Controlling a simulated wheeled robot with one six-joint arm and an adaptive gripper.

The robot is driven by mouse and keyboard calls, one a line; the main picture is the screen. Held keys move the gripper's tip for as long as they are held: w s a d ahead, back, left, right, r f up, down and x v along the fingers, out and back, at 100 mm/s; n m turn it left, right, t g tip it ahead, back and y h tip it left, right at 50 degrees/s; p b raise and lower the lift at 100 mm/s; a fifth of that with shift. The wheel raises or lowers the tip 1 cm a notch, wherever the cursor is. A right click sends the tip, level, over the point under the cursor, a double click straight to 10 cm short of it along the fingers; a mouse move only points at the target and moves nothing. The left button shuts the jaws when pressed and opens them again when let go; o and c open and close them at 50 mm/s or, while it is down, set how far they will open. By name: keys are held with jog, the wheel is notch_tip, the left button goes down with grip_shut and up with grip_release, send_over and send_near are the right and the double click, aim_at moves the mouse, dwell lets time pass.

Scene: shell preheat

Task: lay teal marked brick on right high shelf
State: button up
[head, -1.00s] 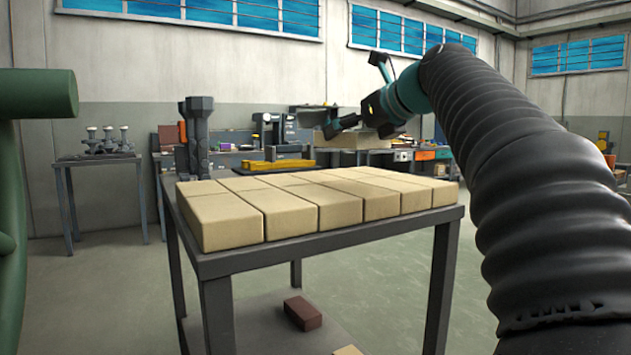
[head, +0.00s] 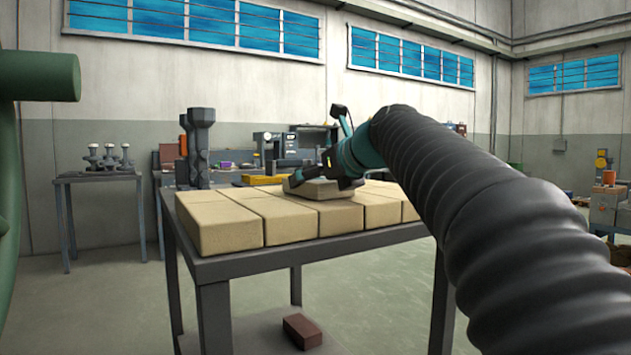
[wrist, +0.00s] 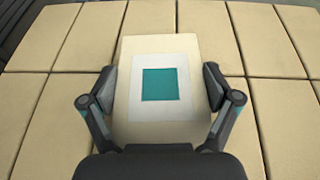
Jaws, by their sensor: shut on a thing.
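My gripper (wrist: 160,88) is shut on the teal marked brick (wrist: 160,120), one finger against each long side. The brick is cream, with a teal square on a white patch facing up in the wrist view. In the head view the held brick (head: 322,190) lies about flat over the layer of cream bricks on the dark metal table (head: 330,248). I cannot tell whether it touches them. My gripper, seen from the side, partly hides it. I cannot make out which surface is the right high shelf.
Several cream bricks (head: 218,224) cover the table top edge to edge. A dark red brick (head: 302,331) lies on the table's lower shelf. A dark post (head: 198,145) stands behind the table. A small side table (head: 98,176) is at left, with open floor between.

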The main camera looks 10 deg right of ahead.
jog(key=o, duration=1.2)
jog(key=shift+f, duration=0.1)
jog(key=shift+f+b, duration=0.15)
jog(key=shift+b, duration=0.25)
